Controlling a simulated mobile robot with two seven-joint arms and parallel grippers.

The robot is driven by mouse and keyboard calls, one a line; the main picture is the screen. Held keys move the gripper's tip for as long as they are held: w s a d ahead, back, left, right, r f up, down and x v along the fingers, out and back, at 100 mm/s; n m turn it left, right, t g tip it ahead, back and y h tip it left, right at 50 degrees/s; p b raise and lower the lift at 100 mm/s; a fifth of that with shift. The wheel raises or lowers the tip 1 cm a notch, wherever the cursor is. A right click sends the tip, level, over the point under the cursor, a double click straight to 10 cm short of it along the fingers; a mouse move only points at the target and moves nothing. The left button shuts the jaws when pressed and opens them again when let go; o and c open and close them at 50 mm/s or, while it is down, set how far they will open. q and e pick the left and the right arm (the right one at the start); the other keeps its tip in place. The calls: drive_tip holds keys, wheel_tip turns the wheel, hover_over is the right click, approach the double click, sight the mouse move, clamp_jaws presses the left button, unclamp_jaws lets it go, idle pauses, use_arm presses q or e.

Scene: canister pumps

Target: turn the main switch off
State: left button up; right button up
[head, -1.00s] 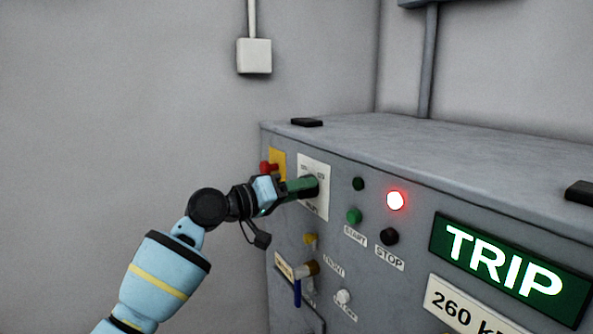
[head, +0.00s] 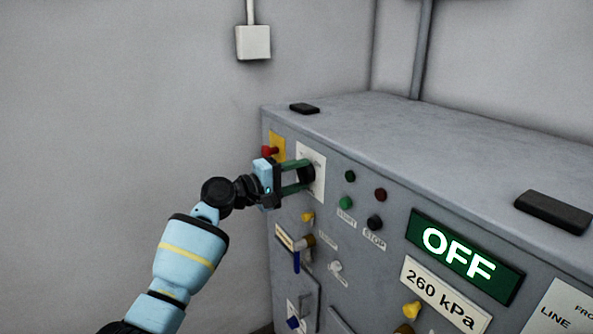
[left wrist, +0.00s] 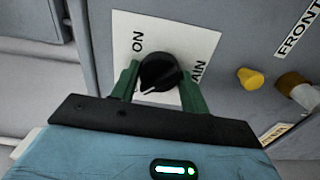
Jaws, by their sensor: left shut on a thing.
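The main switch is a round black knob (left wrist: 160,72) on a white plate (left wrist: 205,40) with the words ON and part of MAIN readable; its OFF mark is not clear in the left wrist view. A pale mark on the knob points to the lower left of that view. My left gripper (head: 304,175) is shut on the knob, one green finger on either side; it also shows in the left wrist view (left wrist: 160,84). The display (head: 463,256) on the panel reads OFF. My right gripper is not in view.
Below the switch are a yellow knob (head: 308,217) and a blue-handled valve (head: 297,262). A red knob on a yellow plate (head: 277,142) sits close left of the gripper. START and STOP buttons (head: 374,222) are to the right. The red lamp (head: 380,195) is dark.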

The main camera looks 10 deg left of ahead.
use_arm(q)
drive_tip(key=shift+r, duration=0.15)
drive_tip(key=shift+n, duration=0.3)
drive_tip(key=o, duration=1)
drive_tip(key=shift+a, duration=0.1)
drive_tip(key=v, duration=0.7)
drive_tip(key=shift+s+a, duration=0.25)
drive_tip(key=shift+s, duration=0.1)
